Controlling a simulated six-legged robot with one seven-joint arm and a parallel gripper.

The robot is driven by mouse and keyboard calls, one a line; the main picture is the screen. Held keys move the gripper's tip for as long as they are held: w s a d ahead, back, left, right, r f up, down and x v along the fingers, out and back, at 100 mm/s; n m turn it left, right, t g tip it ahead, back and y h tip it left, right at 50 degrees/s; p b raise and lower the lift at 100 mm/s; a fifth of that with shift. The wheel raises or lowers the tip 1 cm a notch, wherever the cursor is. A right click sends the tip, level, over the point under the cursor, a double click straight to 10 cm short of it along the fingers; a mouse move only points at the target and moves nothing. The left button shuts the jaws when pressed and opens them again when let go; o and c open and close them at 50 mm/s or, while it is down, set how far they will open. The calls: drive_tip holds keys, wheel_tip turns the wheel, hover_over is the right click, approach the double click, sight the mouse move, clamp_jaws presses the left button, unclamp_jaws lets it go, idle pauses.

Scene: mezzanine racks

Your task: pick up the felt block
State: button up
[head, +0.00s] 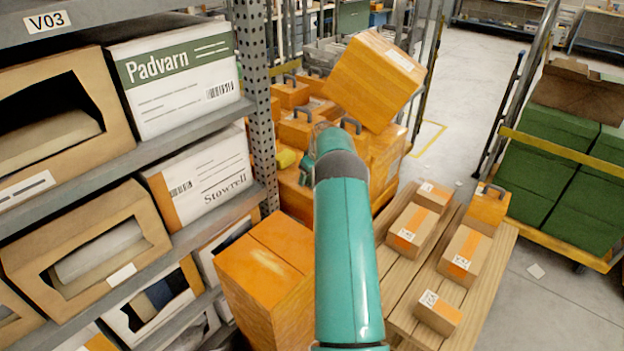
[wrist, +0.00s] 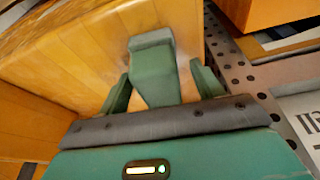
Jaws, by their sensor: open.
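I cannot make out the felt block for certain in either view. A small yellow piece (head: 286,159) shows just left of my gripper in the head view, partly hidden among orange boxes; I cannot tell what it is. My gripper (head: 322,138) is at the far end of my teal arm, in front of the orange stack. In the wrist view my gripper (wrist: 158,72) shows green fingers apart at either side, with a green tapered piece between them. I cannot tell whether that piece is part of the gripper. Orange box faces lie behind the fingers.
A tilted orange box (head: 375,80) sits atop the stack close to my gripper. A perforated rack post (head: 255,90) and shelves of boxes stand left. A wooden pallet (head: 395,270) with several cartons lies right, and a cart of green crates (head: 545,165) beyond.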

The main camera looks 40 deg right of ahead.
drive_tip(key=shift+c, duration=0.5)
drive_tip(key=c, duration=1)
drive_tip(key=shift+r, duration=0.1)
drive_tip(key=shift+r, duration=0.3)
drive_tip(key=v, duration=0.3)
drive_tip(key=shift+w+a, duration=0.1)
drive_tip(key=shift+w, duration=0.15)
drive_tip(key=s+a+r, duration=0.7)
drive_tip(key=s+r, duration=0.2)
drive_tip(key=s, duration=0.2)
drive_tip(key=shift+a+r, duration=0.15)
drive_tip(key=shift+a, duration=0.2)
drive_tip(key=shift+s, duration=0.1)
